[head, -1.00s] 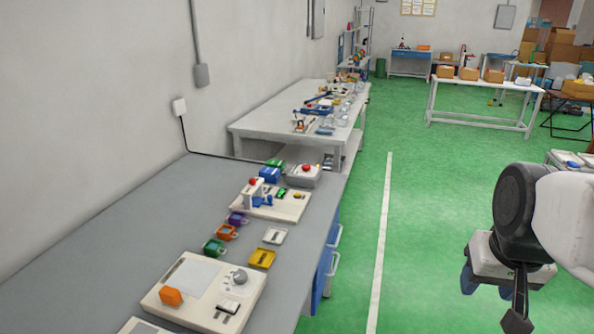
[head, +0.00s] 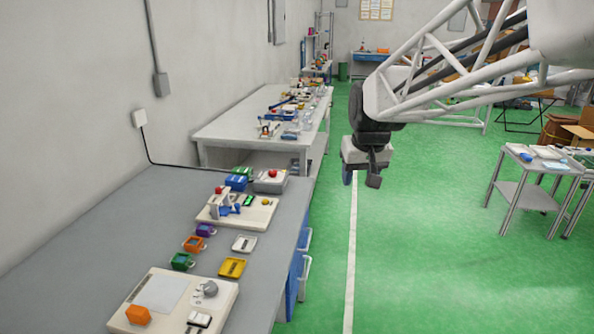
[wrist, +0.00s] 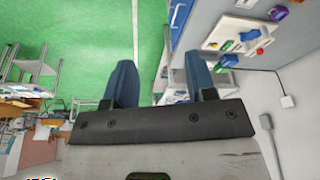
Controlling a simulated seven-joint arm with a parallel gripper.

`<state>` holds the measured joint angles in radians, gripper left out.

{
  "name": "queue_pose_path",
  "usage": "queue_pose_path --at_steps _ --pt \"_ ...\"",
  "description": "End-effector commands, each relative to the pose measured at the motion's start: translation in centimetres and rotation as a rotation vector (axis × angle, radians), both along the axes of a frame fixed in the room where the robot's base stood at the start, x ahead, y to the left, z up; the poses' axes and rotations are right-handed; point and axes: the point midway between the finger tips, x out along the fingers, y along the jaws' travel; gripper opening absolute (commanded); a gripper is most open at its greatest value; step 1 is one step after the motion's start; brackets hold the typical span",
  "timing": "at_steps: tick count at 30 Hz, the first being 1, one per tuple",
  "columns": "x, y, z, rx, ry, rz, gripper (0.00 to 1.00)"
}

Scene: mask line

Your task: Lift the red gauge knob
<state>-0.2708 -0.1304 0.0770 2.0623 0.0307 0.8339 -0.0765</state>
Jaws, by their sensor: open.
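Two small red parts show on the grey bench (head: 110,230) in the head view. One red part (head: 220,190) is on a white fixture board (head: 258,215); the other red part (head: 272,174) tops a grey box (head: 268,185) behind it. I cannot tell which is the gauge knob. In the wrist view a red part (wrist: 260,51) shows by the board (wrist: 235,28). My gripper (head: 348,178) hangs right of the bench, over the green floor, well apart from both. Its two blue fingers are spread and empty in the wrist view (wrist: 160,75).
Purple (head: 205,230), orange (head: 195,243) and green (head: 182,261) small trays, a yellow tray (head: 232,267) and a white tray (head: 244,243) line the bench. A panel (head: 165,300) with an orange block is in front. A second table (head: 225,130) stands behind.

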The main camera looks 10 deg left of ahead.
Motion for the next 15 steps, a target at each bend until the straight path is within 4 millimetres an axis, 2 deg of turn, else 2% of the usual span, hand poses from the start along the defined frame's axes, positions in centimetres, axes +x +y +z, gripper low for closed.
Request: queue_pose_path --at_steps 3,15 --pt "2.7 2.7 -0.4 0.002 -0.003 0.033 0.51" --pt "10.5 12.1 -2.2 0.012 -0.022 0.139 0.51"
